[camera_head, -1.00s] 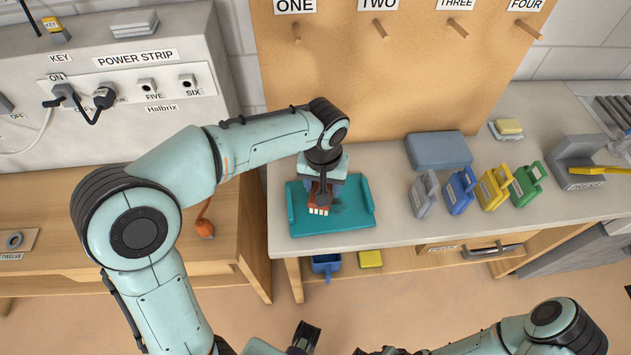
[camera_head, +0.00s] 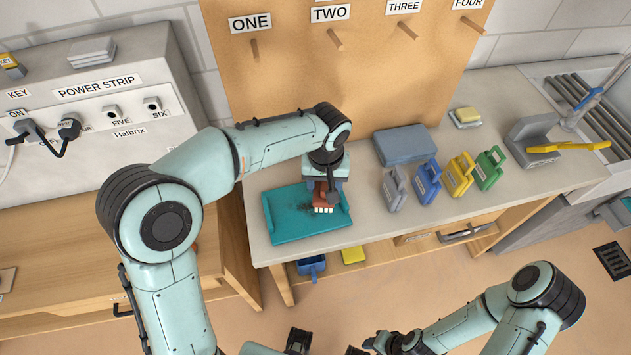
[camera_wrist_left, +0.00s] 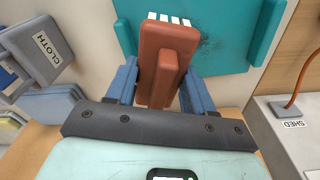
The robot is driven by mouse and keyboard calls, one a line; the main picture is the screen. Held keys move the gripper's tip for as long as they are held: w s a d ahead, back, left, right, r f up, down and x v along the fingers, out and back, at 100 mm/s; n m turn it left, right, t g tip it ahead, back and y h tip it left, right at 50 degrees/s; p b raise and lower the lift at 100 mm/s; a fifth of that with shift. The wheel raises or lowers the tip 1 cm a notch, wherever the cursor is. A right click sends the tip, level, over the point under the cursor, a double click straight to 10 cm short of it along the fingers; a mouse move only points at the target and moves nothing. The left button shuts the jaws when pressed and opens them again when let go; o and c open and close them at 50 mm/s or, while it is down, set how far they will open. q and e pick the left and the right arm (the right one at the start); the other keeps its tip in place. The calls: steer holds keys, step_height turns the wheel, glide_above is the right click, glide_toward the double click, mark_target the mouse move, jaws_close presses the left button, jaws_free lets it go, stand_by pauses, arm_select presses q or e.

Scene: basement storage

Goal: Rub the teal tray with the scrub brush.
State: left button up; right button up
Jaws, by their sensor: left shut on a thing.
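The teal tray (camera_head: 285,228) lies on the light worktop, with a dark speckled smudge on its floor. It also shows in the wrist view (camera_wrist_left: 262,30). My left gripper (camera_head: 325,184) points down over the tray's right part. It is shut on the red-brown scrub brush (camera_head: 323,200), whose white bristles show at the near side. In the wrist view the brush (camera_wrist_left: 165,50) sits between the blue fingers, with the smudge beside it. The brush is at the tray's surface; bristle contact is hard to see. My right arm is at the bottom right; its gripper's jaws are unclear.
Right of the tray stand a blue-grey box (camera_head: 405,145) and several small caddies, including grey (camera_head: 394,190) and yellow (camera_head: 458,176). A pegboard (camera_head: 340,70) rises behind. The power strip unit (camera_head: 100,100) is left. A blue bin (camera_head: 311,266) and yellow block (camera_head: 353,255) sit below the worktop.

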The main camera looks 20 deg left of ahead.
arm_select(q)
steer(key=shift+d+r, duration=0.1)
steer(key=shift+r, duration=0.05)
steer(key=shift+s+a+b, duration=0.35)
steer(key=shift+s+a, duration=0.3)
steer(key=shift+a, duration=0.35)
steer(key=shift+s+a+r+b, duration=0.1)
steer(key=shift+s+a+b, duration=0.1)
steer(key=shift+s+a, duration=0.3)
steer(key=shift+s+a+b, duration=0.15)
steer(key=shift+s+a, duration=0.15)
steer(key=shift+a, duration=0.35)
steer(key=shift+s+a+r+b, duration=0.15)
steer(key=shift+s+a, duration=0.3)
steer(key=shift+a, duration=0.25)
steer(key=shift+s+a+f+b, duration=0.1)
steer(key=shift+s+a+b, duration=0.05)
steer(key=shift+s+a, duration=0.45)
steer(key=shift+s+a+r+b, duration=0.15)
steer(key=shift+s+a, duration=0.2)
steer(key=shift+a, duration=0.4)
arm_select(e)
steer(key=shift+s+f, duration=0.3)
steer(key=shift+f, duration=0.35)
steer(key=shift+s+f, duration=0.3)
steer(key=shift+f, duration=0.3)
